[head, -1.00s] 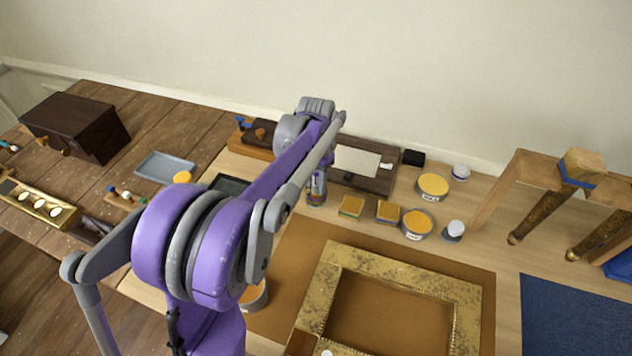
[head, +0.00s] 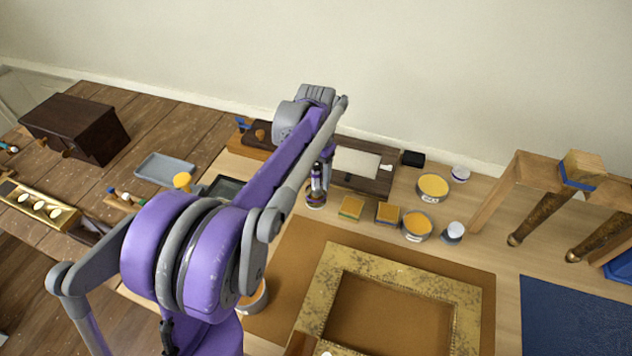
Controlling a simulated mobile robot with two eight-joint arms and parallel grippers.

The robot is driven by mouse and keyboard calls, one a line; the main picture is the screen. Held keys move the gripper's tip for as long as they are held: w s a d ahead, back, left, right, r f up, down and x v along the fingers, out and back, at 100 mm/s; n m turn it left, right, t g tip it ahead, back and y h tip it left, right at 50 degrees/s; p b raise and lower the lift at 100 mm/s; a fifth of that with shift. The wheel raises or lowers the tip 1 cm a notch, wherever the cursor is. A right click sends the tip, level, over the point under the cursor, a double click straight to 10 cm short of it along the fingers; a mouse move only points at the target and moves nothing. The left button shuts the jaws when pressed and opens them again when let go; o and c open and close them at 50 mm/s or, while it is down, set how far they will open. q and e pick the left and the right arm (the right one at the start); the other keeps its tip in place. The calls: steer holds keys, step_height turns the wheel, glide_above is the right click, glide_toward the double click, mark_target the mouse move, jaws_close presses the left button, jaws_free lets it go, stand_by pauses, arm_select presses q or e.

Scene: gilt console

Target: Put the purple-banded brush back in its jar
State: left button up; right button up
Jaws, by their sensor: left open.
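A small jar (head: 316,200) stands on the light bench top, just right of my left forearm in the head view. A slim dark brush with a purple band (head: 316,183) appears to stand upright in it. My left gripper (head: 322,164) is open, close above the jar at the brush's upper end. The arm partly hides it, and its fingertips are small and hard to separate from the brush. I cannot tell whether they touch. My right gripper is not in view.
A gilt frame (head: 464,305) lies on a brown mat at the front. Yellow tins (head: 433,187) and sponge blocks (head: 352,207) stand right of the jar. A dark board with a pale sheet (head: 356,163) lies behind. A wooden stand (head: 487,208) is at the right.

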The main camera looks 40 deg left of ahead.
arm_select(q)
step_height(320, 180, up, 9)
steer(key=shift+s+f+p, duration=0.1)
steer(key=shift+p, duration=0.2)
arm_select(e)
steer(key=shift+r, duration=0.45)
arm_select(q)
steer(key=s+d+f+t, duration=0.1)
steer(key=s+d+f, duration=0.3)
steer(key=s+d, duration=0.2)
steer(key=s+d+f+t, duration=0.2)
steer(key=s+d+f, duration=0.2)
steer(key=s+d, duration=0.2)
steer(key=s+d+f+t, duration=0.2)
steer(key=s+d+f, duration=0.2)
steer(key=s+d, duration=0.1)
steer(key=shift+s+d+f+m, duration=0.1)
steer(key=shift+s+d+m, duration=0.25)
steer(key=shift+s, duration=0.25)
steer(key=shift+s, duration=0.1)
